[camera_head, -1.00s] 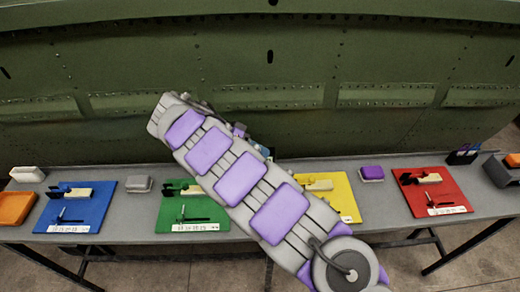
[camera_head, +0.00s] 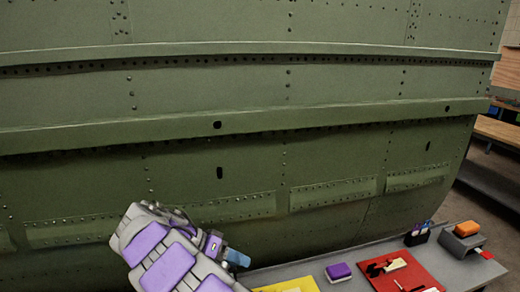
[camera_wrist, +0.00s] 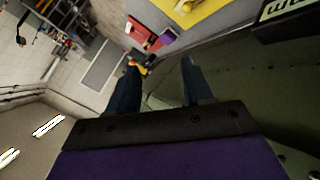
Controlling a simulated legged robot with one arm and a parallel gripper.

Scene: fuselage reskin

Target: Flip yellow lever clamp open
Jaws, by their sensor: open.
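The yellow board (camera_head: 290,286) shows only as a strip at the bottom edge of the head view, beside my arm; no lever clamp can be made out on it there. In the wrist view the yellow board (camera_wrist: 205,12) is cut off by the top edge, with a small pale and dark part (camera_wrist: 183,6) on it that may be the clamp. My gripper (camera_wrist: 160,78) is open and empty, its two dark blue fingers apart and clear of the board. In the head view a blue finger (camera_head: 238,257) shows past my purple-and-grey arm.
The grey table (camera_head: 365,260) also holds a purple block (camera_head: 338,271), a red board (camera_head: 404,272) with a clamp, a dark pen holder (camera_head: 417,236) and an orange block (camera_head: 466,229). The green riveted fuselage panel (camera_head: 240,110) rises behind the table.

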